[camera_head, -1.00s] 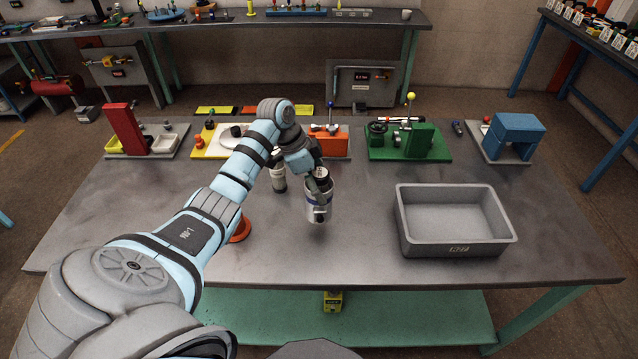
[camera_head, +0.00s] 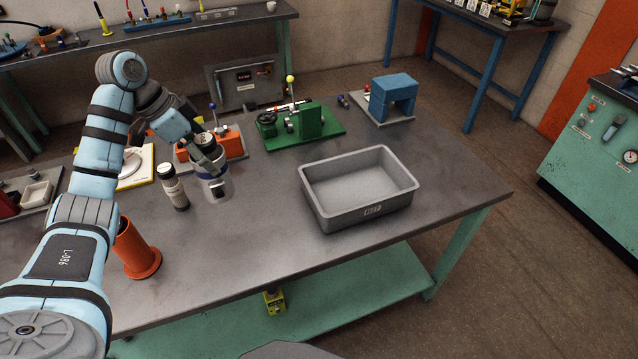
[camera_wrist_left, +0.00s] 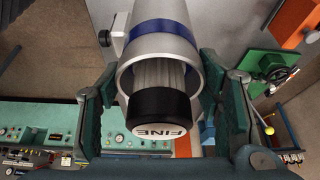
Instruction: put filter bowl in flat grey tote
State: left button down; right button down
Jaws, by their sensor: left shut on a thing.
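The filter bowl (camera_head: 214,187) is a silver cylinder with a blue band; it also shows large in the left wrist view (camera_wrist_left: 165,50). A filter element (camera_wrist_left: 162,108) with a black cap marked FINE sits inside its open end. My left gripper (camera_head: 207,158) is shut on the bowl, a finger on each side of its rim. The bowl looks roughly upright over the table; its exact height is hard to tell. The flat grey tote (camera_head: 313,205) stands to the right of the bowl and is empty. My right gripper is not in view.
An orange flanged tube (camera_head: 136,250) is nearer the front. Orange and green fixtures (camera_head: 307,122) and a blue block (camera_head: 393,97) line the back. Table between bowl and tote is clear.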

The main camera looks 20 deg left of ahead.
aim_at(366, 194)
jog(key=z, duration=2.45)
jog(key=k, duration=0.5)
jog(key=u, duration=1.5)
jog(key=i, duration=0.5)
jog(key=z, duration=0.05)
